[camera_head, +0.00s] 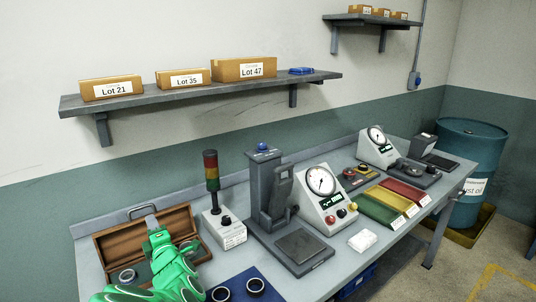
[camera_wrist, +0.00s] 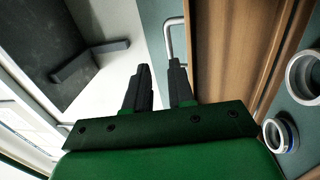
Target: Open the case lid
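The brown wooden case (camera_head: 115,244) is at the left end of the bench, and its lid stands raised, leaning back. A metal handle (camera_head: 142,209) shows at the lid's far edge; it also shows in the wrist view (camera_wrist: 172,42). My green arm covers part of the case in the head view. My gripper (camera_wrist: 160,66) has its two dark fingers apart with nothing between them. Their tips are close to the handle and beside the wood (camera_wrist: 230,50); contact cannot be told. A metal ring (camera_head: 128,276) lies in the case; rings show in the wrist view (camera_wrist: 279,135).
A signal tower (camera_head: 211,170) on a white box and a grey press (camera_head: 268,195) stand right of the case. Dark rings (camera_head: 256,286) lie on a blue mat in front. A shelf (camera_head: 200,93) with boxes hangs on the wall above.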

